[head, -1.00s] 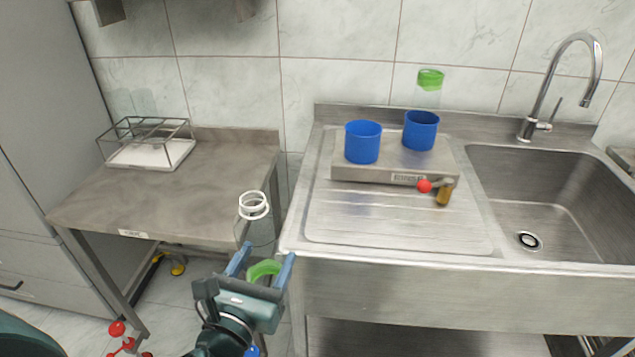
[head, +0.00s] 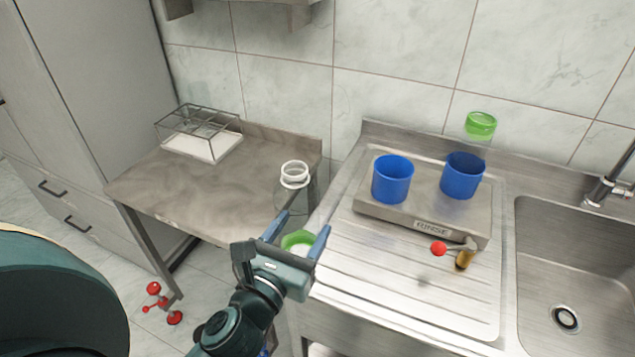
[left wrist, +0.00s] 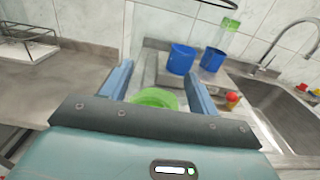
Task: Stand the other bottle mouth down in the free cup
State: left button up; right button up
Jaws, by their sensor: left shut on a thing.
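My left gripper (head: 297,227) is shut on a clear bottle (head: 294,191) with a white ringed mouth and a green base. The bottle is mouth up, in front of the gap between the table and the sink unit. The bottle's green base (left wrist: 154,98) shows between the fingers in the left wrist view. Two blue cups stand on a steel rinse block: the left cup (head: 392,180) looks empty, and the right cup (head: 462,177) has another clear bottle with a green base (head: 481,125) standing mouth down in it. My right gripper is not in view.
The rinse block (head: 400,217) sits on the ribbed drainboard (head: 400,285); a red-knobbed lever (head: 439,249) with a brass fitting is at its front. The sink basin and tap (head: 606,187) are on the right. A wire rack (head: 200,130) stands on the left table (head: 190,195).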

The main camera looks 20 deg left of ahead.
pick_arm(q)
jog(key=shift+w+a+r, duration=0.1)
jog(key=shift+w+r, duration=0.1)
jog(key=shift+w, duration=0.1)
jog(key=shift+s+r, duration=0.1)
jog(key=shift+s, duration=0.2)
jog(key=shift+w+r, duration=0.15)
jog(key=shift+r, duration=0.05)
jog(key=w+d+r, duration=0.3)
jog(key=w+r, duration=0.1)
jog(key=r, duration=0.2)
jog(key=w+d+r, duration=0.3)
jog(key=w+r, duration=0.1)
jog(key=r, duration=0.2)
jog(key=w+d+r, duration=0.3)
jog(key=w+r, duration=0.1)
jog(key=r, duration=0.2)
jog(key=shift+w+d+r+b, duration=0.15)
jog(key=shift+d+r+b, duration=0.15)
jog(key=shift+d, duration=0.05)
jog(key=w+f+m, duration=0.2)
jog(key=w+m, duration=0.6)
jog(key=m, duration=1)
jog(key=w+f+m, duration=0.2)
jog(key=w+m, duration=0.6)
jog(key=m, duration=1)
notch_tip(320, 180, down, 13)
jog(key=shift+w+r+b, duration=0.1)
jog(key=shift+w+b, duration=0.05)
jog(key=shift+b, duration=0.9)
